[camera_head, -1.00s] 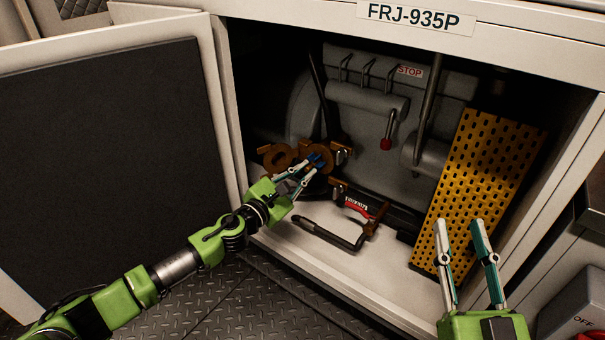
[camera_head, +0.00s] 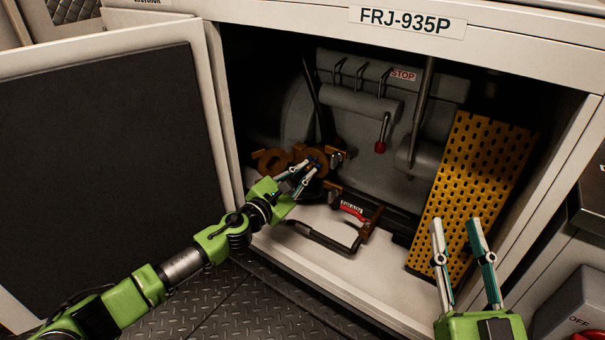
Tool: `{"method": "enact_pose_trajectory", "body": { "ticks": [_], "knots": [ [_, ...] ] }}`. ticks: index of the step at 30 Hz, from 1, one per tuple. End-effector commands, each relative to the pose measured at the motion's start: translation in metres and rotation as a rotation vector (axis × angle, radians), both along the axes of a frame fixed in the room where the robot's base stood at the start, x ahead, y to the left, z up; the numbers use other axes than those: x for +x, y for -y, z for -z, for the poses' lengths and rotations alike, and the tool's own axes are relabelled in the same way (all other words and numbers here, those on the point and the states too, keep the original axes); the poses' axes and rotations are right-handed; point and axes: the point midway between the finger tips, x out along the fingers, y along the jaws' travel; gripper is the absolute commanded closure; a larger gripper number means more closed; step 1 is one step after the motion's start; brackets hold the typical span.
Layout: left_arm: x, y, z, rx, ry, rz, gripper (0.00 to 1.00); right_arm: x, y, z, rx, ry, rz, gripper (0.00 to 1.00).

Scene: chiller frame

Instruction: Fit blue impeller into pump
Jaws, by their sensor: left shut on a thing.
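The brown, rusty pump (camera_head: 272,161) stands inside the cabinet at its left, with round openings facing me. My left gripper (camera_head: 311,167) reaches in from the left, with its fingertips at the pump's right-hand round opening. It is shut on the blue impeller, which is mostly hidden by the fingers and the pump; I cannot tell how deep it sits. My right gripper (camera_head: 455,224) is open and empty in front of the yellow perforated panel, pointing up.
A red-knobbed lever (camera_head: 380,147) hangs behind. The yellow perforated panel (camera_head: 475,175) leans at right. The open door (camera_head: 110,140) stands left.

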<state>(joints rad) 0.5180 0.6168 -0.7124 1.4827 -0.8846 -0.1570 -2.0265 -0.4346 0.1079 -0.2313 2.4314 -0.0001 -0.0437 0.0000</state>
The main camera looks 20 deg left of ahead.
Motion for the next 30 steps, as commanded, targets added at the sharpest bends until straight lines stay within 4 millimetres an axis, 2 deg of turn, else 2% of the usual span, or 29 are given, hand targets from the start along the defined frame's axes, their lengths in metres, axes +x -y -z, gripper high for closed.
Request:
{"method": "enact_pose_trajectory", "body": {
  "ticks": [14,15,17,30],
  "knots": [
    [0.0111,0.0043,-0.0007,0.001,0.001,0.001,1.00,-0.0025,-0.0007,-0.0043,0.008,0.026,-0.003,0.67],
    [0.0109,0.0044,-0.0005,0.001,0.001,0.001,0.80,-0.0026,-0.0007,-0.0046,0.008,0.027,-0.003,0.67],
    [0.0107,0.0042,-0.0005,0.001,0.001,0.001,0.69,-0.0025,-0.0008,-0.0044,0.009,0.026,-0.003,0.67],
    [0.0050,0.0010,0.0005,0.002,0.000,-0.001,0.69,-0.0025,-0.0004,-0.0031,0.007,0.021,-0.003,0.67]
  ]
}}
